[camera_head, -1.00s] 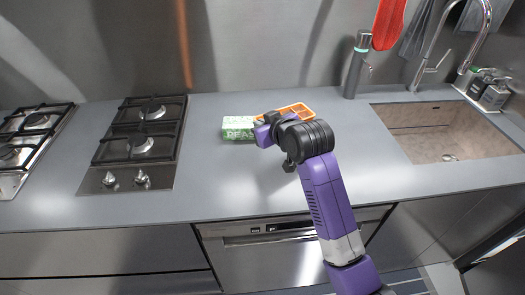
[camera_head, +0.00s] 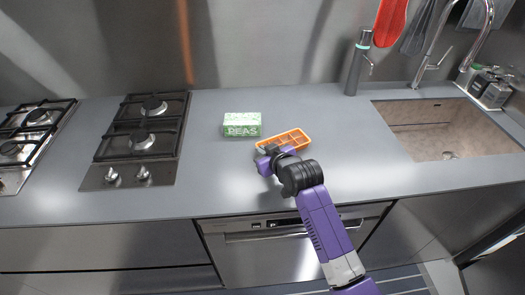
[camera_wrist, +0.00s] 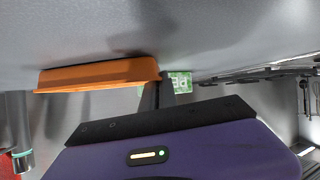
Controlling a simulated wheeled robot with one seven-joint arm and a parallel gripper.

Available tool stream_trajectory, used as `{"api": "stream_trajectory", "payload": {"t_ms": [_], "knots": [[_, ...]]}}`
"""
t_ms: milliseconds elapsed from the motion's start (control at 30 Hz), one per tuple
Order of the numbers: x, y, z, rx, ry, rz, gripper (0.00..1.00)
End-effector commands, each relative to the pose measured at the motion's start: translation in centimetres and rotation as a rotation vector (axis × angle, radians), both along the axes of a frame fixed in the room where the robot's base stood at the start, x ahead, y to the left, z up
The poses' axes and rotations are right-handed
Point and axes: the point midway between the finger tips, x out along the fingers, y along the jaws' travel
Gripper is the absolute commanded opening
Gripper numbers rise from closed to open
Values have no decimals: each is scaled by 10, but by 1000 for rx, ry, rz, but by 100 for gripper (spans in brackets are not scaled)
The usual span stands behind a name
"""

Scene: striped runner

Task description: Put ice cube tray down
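The orange ice cube tray (camera_head: 290,139) is over the grey counter, just right of and nearer than the green peas box. Its open compartments face up in the head view. My gripper (camera_head: 266,153) is at the tray's near left end, shut on its edge. In the wrist view, which shows the counter at the top, the tray (camera_wrist: 95,75) extends left from the dark fingers (camera_wrist: 157,92). The tray is close to the counter; I cannot tell whether it touches. The fingertips are partly hidden.
The green and white peas box (camera_head: 242,125) stands on the counter (camera_head: 215,185) behind and left of the tray. A gas hob (camera_head: 140,140) is at left, a sink (camera_head: 440,130) at right. A tall dark bottle (camera_head: 356,65) stands at the back. The counter right of the tray is clear.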

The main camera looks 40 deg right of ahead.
Motion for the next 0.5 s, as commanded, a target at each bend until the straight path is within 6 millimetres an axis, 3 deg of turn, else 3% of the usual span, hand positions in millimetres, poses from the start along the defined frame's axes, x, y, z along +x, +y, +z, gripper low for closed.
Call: {"api": "stream_trajectory", "payload": {"t_ms": [200,333,500], "knots": [[0,0,-2,-1,-2,1,0],[0,0,-2,0,0,0,24],[0,0,-2,0,0,0,24]]}}
